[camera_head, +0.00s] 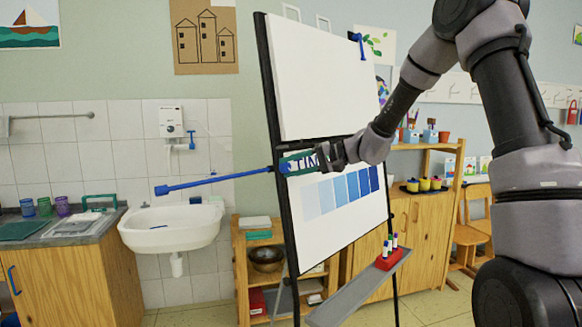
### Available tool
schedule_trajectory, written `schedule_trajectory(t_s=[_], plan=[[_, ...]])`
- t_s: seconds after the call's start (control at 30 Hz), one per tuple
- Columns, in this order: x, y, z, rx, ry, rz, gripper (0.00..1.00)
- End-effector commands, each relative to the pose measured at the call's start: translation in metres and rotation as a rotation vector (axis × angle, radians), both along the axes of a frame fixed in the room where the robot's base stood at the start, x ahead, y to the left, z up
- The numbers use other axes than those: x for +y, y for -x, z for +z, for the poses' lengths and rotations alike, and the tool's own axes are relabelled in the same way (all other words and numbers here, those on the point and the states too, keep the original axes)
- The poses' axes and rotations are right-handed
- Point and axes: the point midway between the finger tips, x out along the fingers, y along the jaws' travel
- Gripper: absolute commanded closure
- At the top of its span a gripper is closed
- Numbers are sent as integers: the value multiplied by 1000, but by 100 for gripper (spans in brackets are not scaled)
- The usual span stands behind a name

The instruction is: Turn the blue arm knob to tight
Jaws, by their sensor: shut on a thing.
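A blue arm (215,181) sticks out to the left from the left upright of the black easel (276,125), with a small blue block at its free end. The knob's turn and any tight mark cannot be made out.
A white upper board (325,80) is held by a blue clamp (360,45) at its top. The easel's ledge (360,287) carries a red holder with markers (389,256). A sink (170,228) and counter stand at left, and wooden cabinets (425,235) behind.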

Motion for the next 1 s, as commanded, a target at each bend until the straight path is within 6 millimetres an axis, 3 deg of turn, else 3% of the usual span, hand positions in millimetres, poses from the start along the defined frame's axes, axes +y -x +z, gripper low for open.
schedule_trajectory(t_s=[0.6,1.0], plan=[[-1,1,-6,390,-371,-104,100],[0,2,-7,515,-492,-138,100]])
